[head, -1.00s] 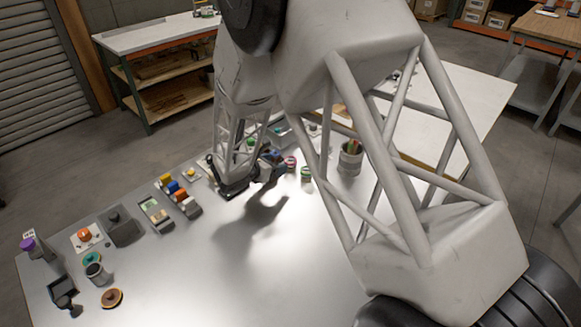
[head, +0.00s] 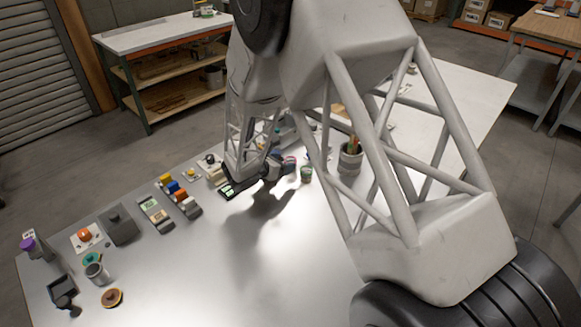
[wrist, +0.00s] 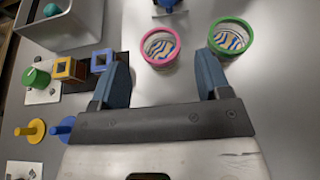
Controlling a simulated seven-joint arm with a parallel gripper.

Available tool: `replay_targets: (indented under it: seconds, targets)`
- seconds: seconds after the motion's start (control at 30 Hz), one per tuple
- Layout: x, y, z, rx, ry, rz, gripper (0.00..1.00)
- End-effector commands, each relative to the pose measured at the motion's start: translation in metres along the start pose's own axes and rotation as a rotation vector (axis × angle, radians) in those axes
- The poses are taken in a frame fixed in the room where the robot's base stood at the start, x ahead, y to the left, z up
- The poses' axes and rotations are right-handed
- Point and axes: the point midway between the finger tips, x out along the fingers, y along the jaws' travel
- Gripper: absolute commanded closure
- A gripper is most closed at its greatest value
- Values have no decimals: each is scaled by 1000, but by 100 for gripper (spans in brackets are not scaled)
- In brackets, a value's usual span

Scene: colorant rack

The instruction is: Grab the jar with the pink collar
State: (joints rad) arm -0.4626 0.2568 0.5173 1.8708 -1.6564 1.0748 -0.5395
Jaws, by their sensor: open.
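In the wrist view, yellow and blue square-holed blocks (wrist: 70,69) sit near the left finger, with a grey bin (wrist: 60,22) behind. A pot of tools (head: 350,160) stands right of the jars.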

Motion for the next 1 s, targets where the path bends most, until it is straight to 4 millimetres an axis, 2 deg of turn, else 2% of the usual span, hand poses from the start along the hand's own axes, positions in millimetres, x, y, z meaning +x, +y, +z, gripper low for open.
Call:
replay_targets:
  seconds: [0.2,0.4,0.97,1.0]
  targets:
    - [26,-1,-1,1,1,-2,30]
    - [40,-1,0,0,0,0,30]
    - [41,-1,-1,0,0,0,30]
    - [41,-1,-1,0,0,0,33]
